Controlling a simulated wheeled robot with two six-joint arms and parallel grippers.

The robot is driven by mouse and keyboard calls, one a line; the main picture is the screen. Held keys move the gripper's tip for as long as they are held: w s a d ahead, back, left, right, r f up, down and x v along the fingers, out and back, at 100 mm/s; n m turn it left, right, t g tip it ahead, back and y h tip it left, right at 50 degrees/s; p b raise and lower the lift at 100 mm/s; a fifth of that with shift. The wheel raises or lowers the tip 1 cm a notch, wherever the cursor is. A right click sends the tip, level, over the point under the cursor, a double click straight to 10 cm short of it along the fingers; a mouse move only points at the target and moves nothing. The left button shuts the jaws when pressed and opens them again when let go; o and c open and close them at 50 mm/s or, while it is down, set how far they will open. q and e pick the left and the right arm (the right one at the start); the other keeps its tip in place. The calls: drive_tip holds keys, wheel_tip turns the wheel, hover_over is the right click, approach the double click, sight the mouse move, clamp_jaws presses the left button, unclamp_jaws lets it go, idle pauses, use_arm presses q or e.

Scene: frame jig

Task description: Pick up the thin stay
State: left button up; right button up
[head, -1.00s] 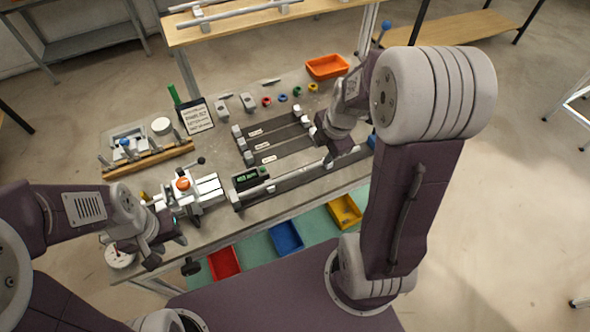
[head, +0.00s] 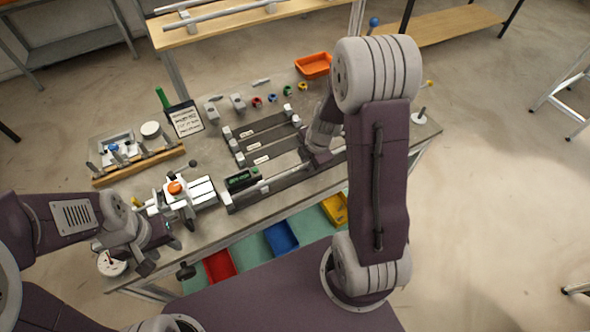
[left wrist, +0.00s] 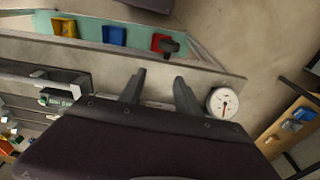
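A thin silver bar (head: 272,181) lies along the front rail of the frame jig. I cannot tell for sure whether it is the thin stay. Two long bars (head: 215,19) also lie on the wooden shelf at the back. My right gripper (head: 318,163) is low over the front of the jig, at the right part of the silver bar. Its fingertips are too small and hidden to tell whether they are open or touch the bar. My left gripper (head: 158,262) is over the front left table edge. It is open and empty in the left wrist view (left wrist: 158,90).
A clamp fixture with an orange knob (head: 175,187) stands left of the jig. A round dial (left wrist: 222,102) is beside my left gripper. Red (head: 219,265), blue (head: 281,238) and yellow (head: 334,208) bins sit below the front edge. An orange tray (head: 314,65) stands at the back.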

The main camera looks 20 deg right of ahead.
clamp_jaws()
drive_tip(key=shift+w+r, duration=0.1)
drive_tip(key=shift+r, duration=0.3)
drive_tip(key=r, duration=0.1)
drive_tip(key=d+r, duration=0.1)
drive_tip(key=r, duration=0.1)
drive_tip(key=shift+r, duration=0.3)
drive_tip(key=s+d+r+b, duration=0.1)
drive_tip(key=s+d+r, duration=0.2)
drive_tip(key=d+r, duration=0.3)
drive_tip(key=d, duration=0.4)
drive_tip(key=shift+s+d+r, duration=0.15)
drive_tip(key=shift+s+r, duration=0.15)
